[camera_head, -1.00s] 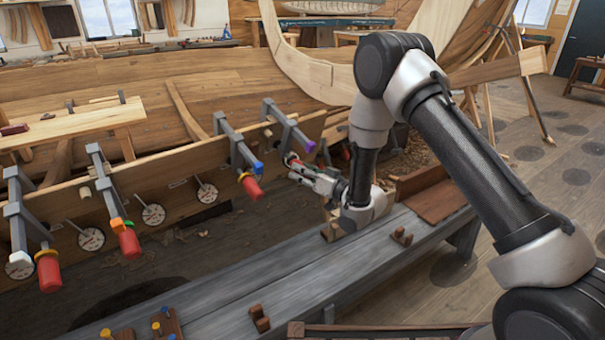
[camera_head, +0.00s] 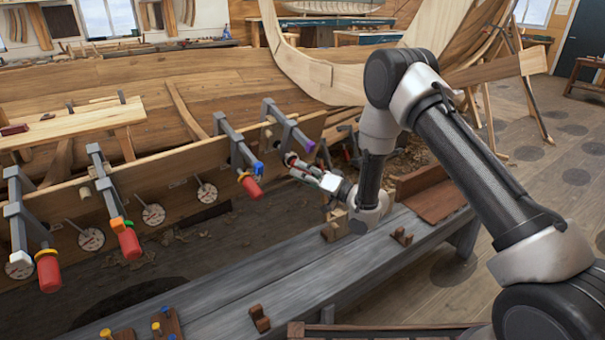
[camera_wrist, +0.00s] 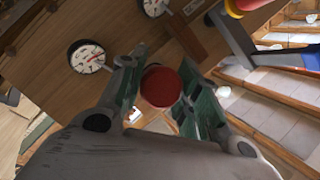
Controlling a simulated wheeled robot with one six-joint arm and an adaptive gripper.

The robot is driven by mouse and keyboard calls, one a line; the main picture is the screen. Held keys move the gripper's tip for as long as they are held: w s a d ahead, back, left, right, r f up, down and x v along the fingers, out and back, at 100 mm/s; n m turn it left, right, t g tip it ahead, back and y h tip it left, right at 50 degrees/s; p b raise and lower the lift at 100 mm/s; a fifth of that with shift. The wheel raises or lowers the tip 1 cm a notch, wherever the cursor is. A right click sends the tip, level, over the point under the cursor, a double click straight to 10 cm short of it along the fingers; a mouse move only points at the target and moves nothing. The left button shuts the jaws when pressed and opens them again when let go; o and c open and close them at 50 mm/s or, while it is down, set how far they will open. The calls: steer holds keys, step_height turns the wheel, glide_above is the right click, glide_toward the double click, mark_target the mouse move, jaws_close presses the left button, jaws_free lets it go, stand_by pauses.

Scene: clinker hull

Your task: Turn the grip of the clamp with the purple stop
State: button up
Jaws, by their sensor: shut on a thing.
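The clamp with the purple stop (camera_head: 309,146) is the rightmost clamp on the plank, its grey bar (camera_head: 288,124) slanting down to the right. My gripper (camera_head: 297,164) is at its lower end, below the stop. In the wrist view the round red end of the grip (camera_wrist: 160,87) sits between my two green-padded fingers (camera_wrist: 162,98), which are shut on it. In the head view my fingers hide most of this grip.
The neighbouring clamp with a blue stop (camera_head: 258,168) and red grip (camera_head: 252,187) is close on the left. More clamps hang further left. Round dials (camera_head: 207,193) line the plank (camera_head: 180,180). A grey bench (camera_head: 250,285) runs below my gripper.

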steer(key=o, duration=1)
steer(key=shift+o, duration=0.2)
steer(key=v, duration=1.2)
